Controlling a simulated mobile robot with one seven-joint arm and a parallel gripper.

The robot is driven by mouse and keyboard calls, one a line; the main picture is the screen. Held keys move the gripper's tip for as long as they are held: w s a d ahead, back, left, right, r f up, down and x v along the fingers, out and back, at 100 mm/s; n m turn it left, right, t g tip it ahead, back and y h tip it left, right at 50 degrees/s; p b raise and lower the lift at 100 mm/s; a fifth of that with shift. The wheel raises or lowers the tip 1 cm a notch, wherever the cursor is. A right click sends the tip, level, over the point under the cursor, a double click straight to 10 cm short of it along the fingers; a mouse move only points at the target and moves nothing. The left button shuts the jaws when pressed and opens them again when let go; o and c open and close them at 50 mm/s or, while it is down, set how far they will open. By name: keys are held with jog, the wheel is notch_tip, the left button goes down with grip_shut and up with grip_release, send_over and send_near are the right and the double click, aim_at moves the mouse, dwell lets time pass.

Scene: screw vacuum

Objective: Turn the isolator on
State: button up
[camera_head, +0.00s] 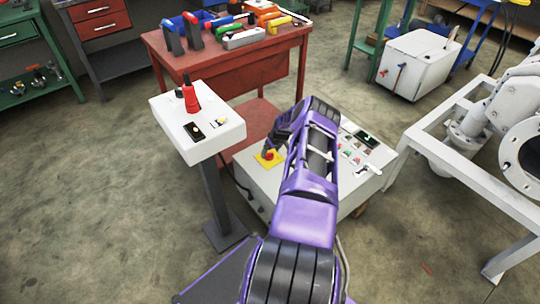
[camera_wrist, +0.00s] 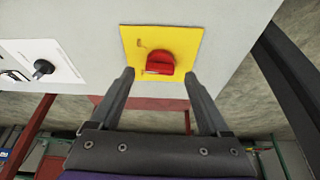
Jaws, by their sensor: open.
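The isolator is a red knob (camera_wrist: 160,63) on a yellow square plate (camera_wrist: 185,40), mounted on a light grey cabinet. In the head view the red knob (camera_head: 269,155) and yellow plate (camera_head: 262,161) show just left of my purple arm. My gripper (camera_wrist: 160,80) is open in the wrist view. Its two dark fingers stand apart, one on each side of the knob's lower end, with the knob between and slightly beyond the tips. I cannot tell whether either finger touches the knob. In the head view my fingertips are hidden by the arm.
The cabinet (camera_head: 256,190) carries several small buttons on its right part. A white pedestal box (camera_head: 215,135) with a red handle stands to its left. A red workbench (camera_head: 230,62) with tools is behind. A white pipe frame (camera_head: 440,150) stands at right. Floor is clear at front left.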

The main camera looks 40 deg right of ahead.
jog(key=shift+x, duration=0.95)
grip_shut()
